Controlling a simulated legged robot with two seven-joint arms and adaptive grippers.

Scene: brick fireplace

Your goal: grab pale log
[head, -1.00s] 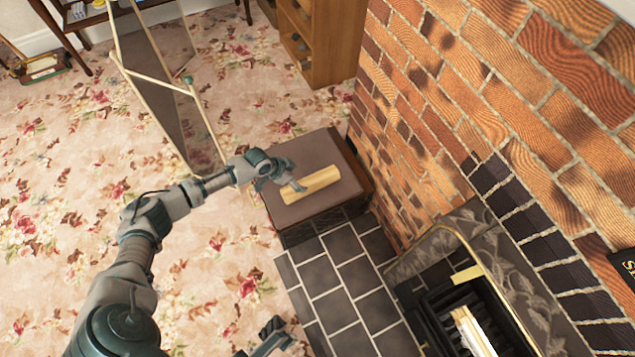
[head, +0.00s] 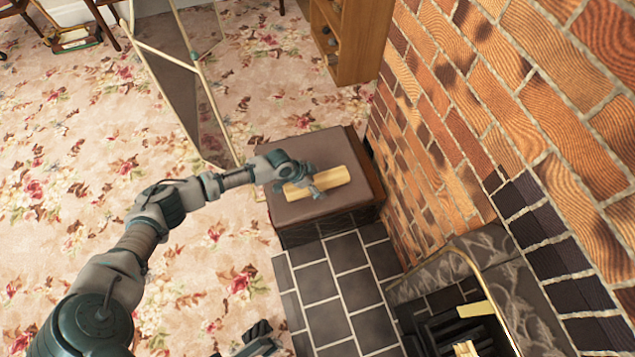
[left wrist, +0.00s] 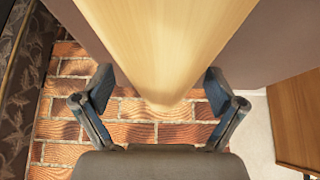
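The pale log (head: 331,179) lies on the brown padded top of a low box seat (head: 263,156) beside the brick wall.
A brick wall (head: 470,120) rises right of the seat. A fireplace grate (head: 460,325) with a brass-edged surround is at the lower right. A glass-panelled screen (head: 180,80) stands behind my left arm. Dark hearth tiles (head: 335,270) and open floral carpet (head: 70,190) lie in front and left.

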